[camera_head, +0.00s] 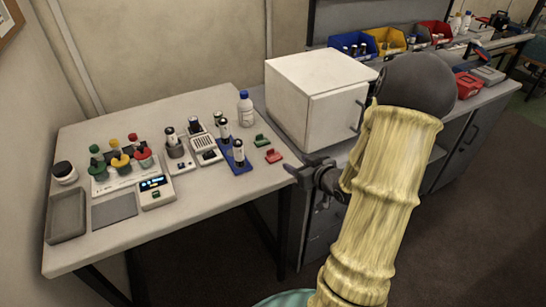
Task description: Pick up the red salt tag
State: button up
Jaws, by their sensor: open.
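The red salt tag (273,156) appears to be the small red piece lying near the right edge of the pale table (215,195). A similar green piece (262,141) lies just behind it. My gripper (297,172) is dark and open, at the table's right edge. In the picture it is just right of and a little nearer than the red tag, apart from it. Its height above the table is hard to tell. Nothing shows between its fingers.
A blue rack (238,168) with dark-capped vials stands left of the tag. A white box (315,95) stands behind my gripper. The table's front is clear.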

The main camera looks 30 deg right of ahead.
send_near(271, 152)
jog(key=x, duration=0.3)
jog(key=shift+w+d+p, duration=0.2)
jog(key=shift+w+p, duration=0.15)
jog(key=shift+p, duration=0.05)
jog(key=x, duration=0.2)
jog(key=p+x, duration=0.1)
jog(key=x, duration=0.2)
jog(key=shift+a, duration=0.25)
jog(key=c, duration=1.1)
